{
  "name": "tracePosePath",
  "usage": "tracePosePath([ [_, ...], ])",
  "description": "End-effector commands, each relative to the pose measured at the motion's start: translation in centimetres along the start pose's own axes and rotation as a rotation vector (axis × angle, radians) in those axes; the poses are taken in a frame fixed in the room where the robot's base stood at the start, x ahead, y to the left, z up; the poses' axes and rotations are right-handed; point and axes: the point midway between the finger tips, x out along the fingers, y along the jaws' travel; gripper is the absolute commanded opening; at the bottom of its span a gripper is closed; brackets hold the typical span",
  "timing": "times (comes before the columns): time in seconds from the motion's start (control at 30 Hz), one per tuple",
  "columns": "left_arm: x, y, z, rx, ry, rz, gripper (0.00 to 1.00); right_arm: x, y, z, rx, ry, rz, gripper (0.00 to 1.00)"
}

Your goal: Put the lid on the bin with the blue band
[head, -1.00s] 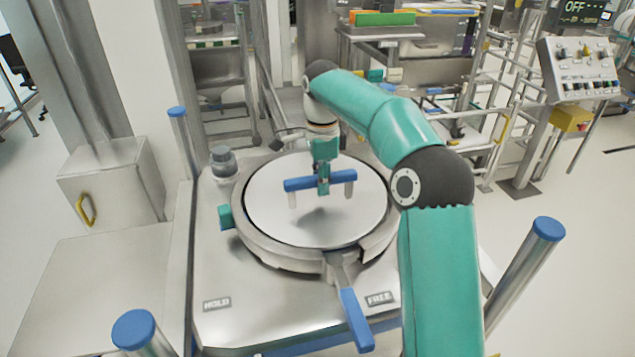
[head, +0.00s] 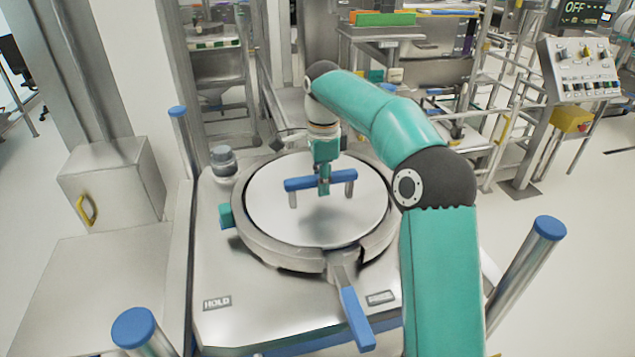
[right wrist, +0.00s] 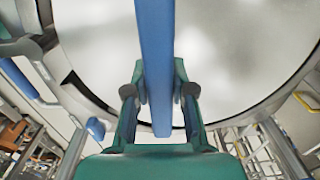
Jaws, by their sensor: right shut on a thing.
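The lid (head: 290,218) is a round, flat metal disc with a blue bar handle (head: 300,183) on two posts. It lies within a round metal clamp ring (head: 290,259) on a steel platform, and no bin or blue band shows beneath it. My right gripper (head: 323,185) reaches down from above and is shut on the middle of the blue handle. In the right wrist view the handle (right wrist: 155,60) runs between the fingers, with the lid (right wrist: 230,50) behind it. Whether the lid rests fully on what is below cannot be told. My left gripper is not in view.
A blue-handled lever (head: 355,318) sticks out at the front of the ring, between HOLD (head: 216,303) and FREE (head: 381,297) labels. Blue-capped posts (head: 133,328) (head: 549,229) stand around the platform. A control panel (head: 580,65) is at the right.

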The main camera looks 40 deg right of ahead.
Motion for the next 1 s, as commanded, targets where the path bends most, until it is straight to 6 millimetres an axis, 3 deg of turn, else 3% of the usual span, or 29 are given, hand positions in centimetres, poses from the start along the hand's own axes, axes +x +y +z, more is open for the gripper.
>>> tracePosePath([
  [0.03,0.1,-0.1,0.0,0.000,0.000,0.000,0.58,1.0,0.1,-0.1,0.000,0.008,0.019,0.00],
  [0.3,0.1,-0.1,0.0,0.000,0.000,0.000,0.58,1.0,0.1,-0.1,0.000,0.009,0.019,0.00],
  [0.33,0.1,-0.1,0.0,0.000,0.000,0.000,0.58,1.0,0.1,-0.1,0.000,0.009,0.019,0.27],
  [0.5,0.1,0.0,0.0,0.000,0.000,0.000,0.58,0.8,0.1,-0.1,-0.002,0.008,0.018,0.53],
  [0.8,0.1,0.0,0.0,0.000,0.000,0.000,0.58,0.9,0.2,0.1,-0.004,0.007,0.022,0.53],
  [1.0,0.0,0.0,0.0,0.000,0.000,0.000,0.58,-0.7,0.0,0.1,-0.004,0.006,0.015,0.53],
])
